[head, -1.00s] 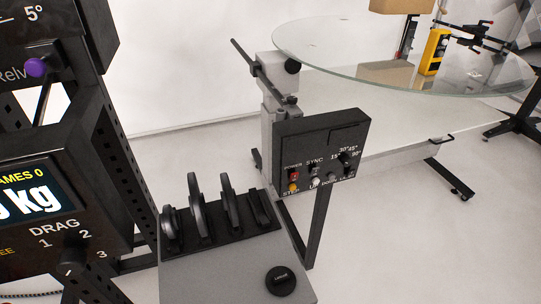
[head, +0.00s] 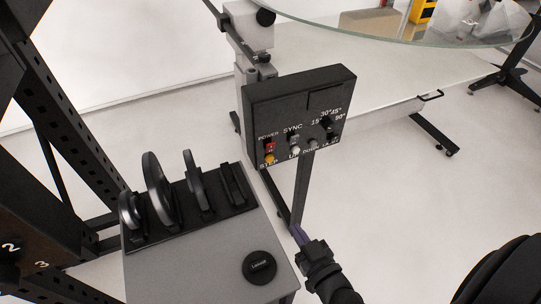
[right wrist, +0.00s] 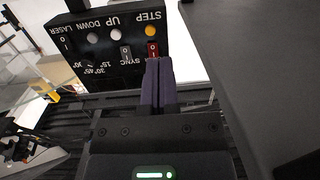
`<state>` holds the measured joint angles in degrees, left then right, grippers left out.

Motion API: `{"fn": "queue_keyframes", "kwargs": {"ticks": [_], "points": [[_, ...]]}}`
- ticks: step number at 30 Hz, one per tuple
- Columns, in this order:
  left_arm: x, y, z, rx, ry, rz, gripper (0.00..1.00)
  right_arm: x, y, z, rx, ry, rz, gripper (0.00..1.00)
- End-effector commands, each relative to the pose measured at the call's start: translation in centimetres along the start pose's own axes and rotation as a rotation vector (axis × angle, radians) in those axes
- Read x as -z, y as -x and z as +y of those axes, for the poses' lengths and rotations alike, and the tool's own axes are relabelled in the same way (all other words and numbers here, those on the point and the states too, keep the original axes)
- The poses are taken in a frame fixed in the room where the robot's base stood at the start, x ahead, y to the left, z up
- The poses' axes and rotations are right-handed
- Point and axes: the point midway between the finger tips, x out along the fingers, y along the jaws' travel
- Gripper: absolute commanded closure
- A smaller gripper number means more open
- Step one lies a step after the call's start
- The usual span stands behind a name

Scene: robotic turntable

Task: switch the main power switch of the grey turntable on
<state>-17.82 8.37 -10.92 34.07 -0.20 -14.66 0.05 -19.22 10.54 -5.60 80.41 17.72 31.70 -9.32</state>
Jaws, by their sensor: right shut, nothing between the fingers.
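The red main power switch (head: 269,147) is at the left of the panel, above the yellow STEP button (head: 269,159). My right gripper (head: 299,234) is shut and empty, below the box. In the right wrist view the panel is upside down; the red switch (right wrist: 153,50) shows just past the closed fingertips (right wrist: 158,62). I cannot tell whether they touch, or which way the switch is set. My left gripper is not in view.
A grey cabinet (head: 200,262) with upright black discs (head: 158,188) and a round black knob (head: 259,266) stands left of my gripper. A black rack (head: 65,150) is farther left. The floor to the right is mostly clear.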

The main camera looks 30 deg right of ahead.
Motion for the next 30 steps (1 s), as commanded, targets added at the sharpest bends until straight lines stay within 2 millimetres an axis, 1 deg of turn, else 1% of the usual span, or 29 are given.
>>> {"fn": "queue_keyframes", "kwargs": {"ticks": [1,4,6,8,10,17,20,23,30], "points": [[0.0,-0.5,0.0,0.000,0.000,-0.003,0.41,1.1,-0.4,0.2,-0.011,-0.006,0.063,1.00],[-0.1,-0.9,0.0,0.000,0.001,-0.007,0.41,4.0,-1.0,0.7,-0.036,-0.020,0.191,1.00],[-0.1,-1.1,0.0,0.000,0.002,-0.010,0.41,5.5,-1.1,0.9,-0.051,-0.028,0.253,1.00],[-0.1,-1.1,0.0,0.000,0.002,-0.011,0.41,6.2,-1.1,1.1,-0.057,-0.030,0.283,1.00],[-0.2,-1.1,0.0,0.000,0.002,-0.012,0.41,6.5,-1.1,1.1,-0.060,-0.031,0.294,1.00],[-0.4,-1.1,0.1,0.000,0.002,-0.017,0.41,6.5,-1.2,1.1,-0.059,-0.031,0.291,1.00],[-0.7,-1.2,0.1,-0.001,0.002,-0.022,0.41,6.6,-1.8,1.1,-0.059,-0.031,0.291,1.00],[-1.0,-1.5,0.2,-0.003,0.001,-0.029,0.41,7.0,-3.4,1.3,-0.059,-0.031,0.293,1.00],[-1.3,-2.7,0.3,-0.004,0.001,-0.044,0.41,8.4,-8.5,1.6,-0.059,-0.032,0.292,1.00]]}}
